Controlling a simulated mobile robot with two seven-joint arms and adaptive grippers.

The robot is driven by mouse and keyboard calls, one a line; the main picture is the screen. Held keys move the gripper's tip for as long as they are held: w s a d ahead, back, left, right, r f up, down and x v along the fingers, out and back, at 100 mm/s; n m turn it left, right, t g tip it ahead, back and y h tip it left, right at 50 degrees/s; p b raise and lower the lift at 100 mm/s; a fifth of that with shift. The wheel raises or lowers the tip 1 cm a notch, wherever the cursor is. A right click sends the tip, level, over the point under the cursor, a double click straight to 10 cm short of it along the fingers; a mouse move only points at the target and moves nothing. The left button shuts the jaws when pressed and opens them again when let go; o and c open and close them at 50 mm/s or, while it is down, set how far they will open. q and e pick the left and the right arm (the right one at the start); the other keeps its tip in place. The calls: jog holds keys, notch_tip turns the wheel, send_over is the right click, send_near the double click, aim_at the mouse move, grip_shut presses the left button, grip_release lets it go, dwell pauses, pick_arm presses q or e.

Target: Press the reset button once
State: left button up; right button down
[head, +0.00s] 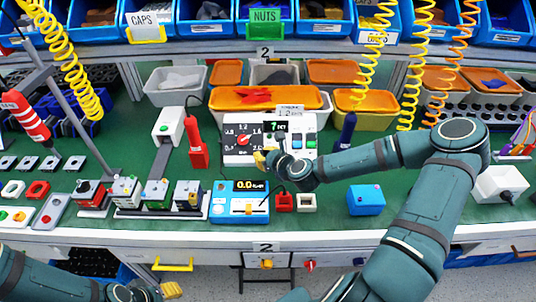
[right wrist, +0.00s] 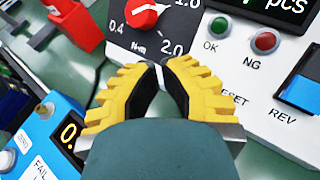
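The white counter box (head: 297,141) stands on the bench with a dark display. In the right wrist view its face shows a green OK button (right wrist: 219,25), a red NG button (right wrist: 265,42), a RESET label (right wrist: 235,98) and a blue rocker (right wrist: 303,92) above REV. I cannot make out the reset button; the right finger covers the area beside its label. My left gripper (head: 170,290) is partly in view at the bottom edge.
The dial panel (head: 230,150) with a red knob (right wrist: 147,15) adjoins the counter box on the left. A blue meter (head: 225,213), a red-handled tool (head: 197,152) and a blue block (head: 366,200) stand nearby.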

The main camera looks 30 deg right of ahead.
jog(key=shift+w, duration=0.1)
jog(key=shift+w+d+f, duration=0.15)
jog(key=shift+w+f, duration=0.05)
jog(key=shift+f, duration=0.1)
jog(key=shift+w+d+f, duration=0.15)
jog(key=shift+w+f, duration=0.1)
jog(key=shift+f, duration=0.05)
dwell(0.8)
jog(key=shift+s+r, duration=0.1)
jog(key=shift+r, duration=0.05)
jog(key=shift+s+a+r+p, duration=0.3)
jog(key=shift+s+r+p, duration=0.15)
jog(key=shift+p, duration=0.05)
dwell(0.4)
jog(key=shift+s+a+r+p, duration=0.3)
jog(key=shift+s+r+p, duration=0.2)
jog(key=shift+r+p, duration=0.3)
jog(key=shift+s+a+r+p, duration=0.3)
jog(key=shift+s+r+p, duration=0.2)
jog(key=shift+p, duration=0.05)
jog(key=shift+s+a+r+p, duration=0.3)
jog(key=shift+s+r+p, duration=0.15)
jog(key=shift+s+p, duration=0.05)
